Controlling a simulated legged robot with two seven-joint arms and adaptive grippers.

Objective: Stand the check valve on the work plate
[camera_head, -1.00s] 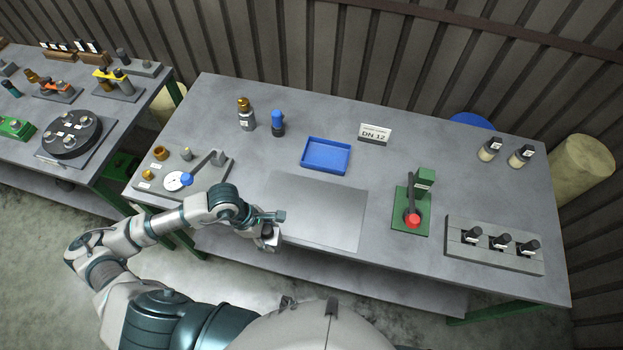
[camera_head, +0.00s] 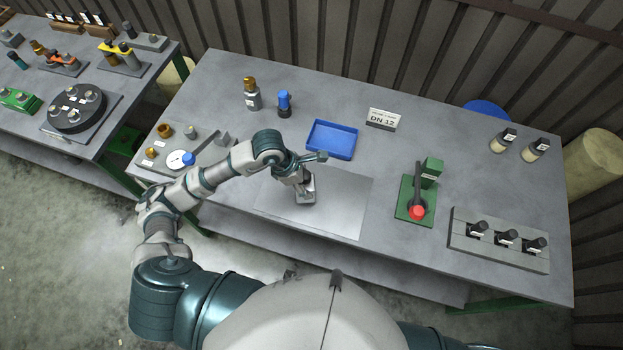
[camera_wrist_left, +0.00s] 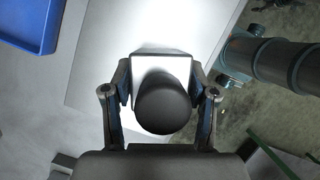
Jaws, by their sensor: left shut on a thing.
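My left gripper (camera_head: 303,193) is over the left-middle part of the work plate (camera_head: 344,212), a flat grey sheet on the table. In the left wrist view the gripper (camera_wrist_left: 163,88) is shut on the check valve (camera_wrist_left: 163,106), which has a dark round end and a pale square face with a dark edge. The fingers press on it from both sides. In the head view the gripper mostly hides the valve. I cannot tell whether the valve touches the plate. My right gripper is not in view.
A blue tray (camera_head: 332,140) lies behind the plate, near a DN 12 sign (camera_head: 383,119). A green stand with a red-knobbed lever (camera_head: 417,211) and a grey rack (camera_head: 500,240) are to the right. A fixture board (camera_head: 160,165) is left. The plate's right half is clear.

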